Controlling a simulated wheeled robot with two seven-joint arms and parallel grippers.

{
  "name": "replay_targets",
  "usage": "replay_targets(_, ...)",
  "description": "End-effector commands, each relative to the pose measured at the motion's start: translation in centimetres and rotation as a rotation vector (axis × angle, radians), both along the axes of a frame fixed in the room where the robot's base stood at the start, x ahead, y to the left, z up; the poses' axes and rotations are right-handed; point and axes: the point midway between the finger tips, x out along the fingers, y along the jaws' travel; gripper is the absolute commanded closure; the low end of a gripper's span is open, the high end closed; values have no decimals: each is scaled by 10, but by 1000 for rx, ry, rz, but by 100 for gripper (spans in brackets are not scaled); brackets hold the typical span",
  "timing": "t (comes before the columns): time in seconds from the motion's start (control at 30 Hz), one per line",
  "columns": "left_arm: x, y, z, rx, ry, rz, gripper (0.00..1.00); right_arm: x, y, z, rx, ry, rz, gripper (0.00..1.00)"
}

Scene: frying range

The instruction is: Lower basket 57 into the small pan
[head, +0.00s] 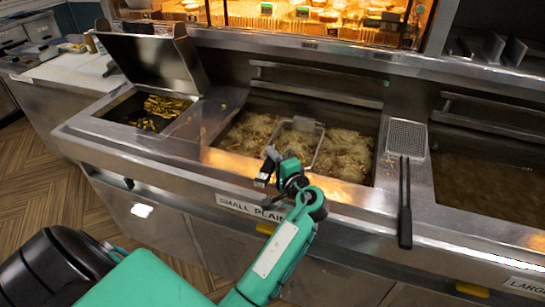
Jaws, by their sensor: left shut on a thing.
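My left gripper (272,170) reaches over the front edge of the fryer labelled "SMALL PLAIN". It is shut on the handle end of a wire basket (318,128); my gripper and wrist partly cover that handle. The basket's rim shows at the small pan (372,178), among bubbling, pale golden oil or food. How deep the basket sits is hard to tell, and I cannot read a number on it. My right gripper is not in view.
A perforated skimmer (407,138) with a long black handle lies on the divider to the right. Beyond it is a larger pan (490,170) of dark oil. At the left is a bin with fries (160,108) under a raised metal lid (155,60).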

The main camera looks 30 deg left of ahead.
Motion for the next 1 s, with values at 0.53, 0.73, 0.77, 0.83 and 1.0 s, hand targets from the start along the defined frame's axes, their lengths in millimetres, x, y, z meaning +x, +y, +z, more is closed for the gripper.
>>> replay_targets(0.53,0,0,-2,0,-2,0,100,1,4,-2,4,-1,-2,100)
replay_targets(0.73,0,0,-7,0,-2,0,100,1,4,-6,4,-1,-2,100)
replay_targets(0.77,0,0,-7,0,-2,0,100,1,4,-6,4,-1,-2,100)
replay_targets(0.83,0,0,-9,0,-2,0,100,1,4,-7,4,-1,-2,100)
replay_targets(1.0,0,0,-12,0,-2,0,100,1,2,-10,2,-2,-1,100)
